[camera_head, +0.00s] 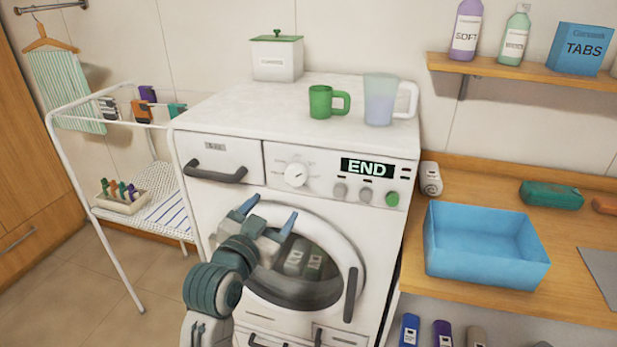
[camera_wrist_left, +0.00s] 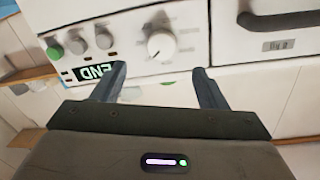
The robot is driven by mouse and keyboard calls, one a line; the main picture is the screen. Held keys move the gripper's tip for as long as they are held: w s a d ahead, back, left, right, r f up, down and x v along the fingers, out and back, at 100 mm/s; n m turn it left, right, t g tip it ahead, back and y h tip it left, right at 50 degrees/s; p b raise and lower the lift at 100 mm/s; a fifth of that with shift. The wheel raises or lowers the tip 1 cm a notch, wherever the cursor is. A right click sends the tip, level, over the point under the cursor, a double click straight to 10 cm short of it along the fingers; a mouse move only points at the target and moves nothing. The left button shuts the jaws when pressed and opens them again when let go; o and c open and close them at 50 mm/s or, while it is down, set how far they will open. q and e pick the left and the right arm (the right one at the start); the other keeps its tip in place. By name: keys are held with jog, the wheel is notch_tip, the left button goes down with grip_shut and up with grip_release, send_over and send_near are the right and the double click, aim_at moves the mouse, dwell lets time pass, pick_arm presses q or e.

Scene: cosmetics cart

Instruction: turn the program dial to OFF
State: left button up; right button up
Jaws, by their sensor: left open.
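The program dial (camera_head: 295,175) is a round white knob on the washing machine's front panel, left of the display (camera_head: 367,168) that reads END. In the left wrist view the dial (camera_wrist_left: 160,45) appears upside down, ahead of and between my fingertips. My left gripper (camera_head: 268,215) is open and empty, in front of the machine, below and left of the dial and apart from it. The left gripper also shows in the left wrist view (camera_wrist_left: 160,78). The lettering around the dial is too small to read. My right gripper is not in view.
A green mug (camera_head: 321,102) and a clear jug (camera_head: 380,98) stand on the washing machine (camera_head: 220,110). Its round door (camera_head: 352,240) is behind my left gripper. A drying rack (camera_head: 75,165) stands left. A blue bin (camera_head: 480,262) sits on the wooden counter at right.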

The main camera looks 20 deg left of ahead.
aim_at(294, 178)
pick_arm(q)
jog(key=w+p, duration=0.1)
jog(key=w, duration=0.2)
jog(key=w+p, duration=0.1)
jog(key=w, duration=0.2)
jog(key=w+r+p, duration=0.1)
jog(key=w, duration=0.2)
jog(key=shift+w+d, duration=0.15)
jog(key=shift+d, duration=0.25)
jog(key=shift+w+f, duration=0.15)
jog(key=shift+w, duration=0.4)
jog(key=c, duration=1)
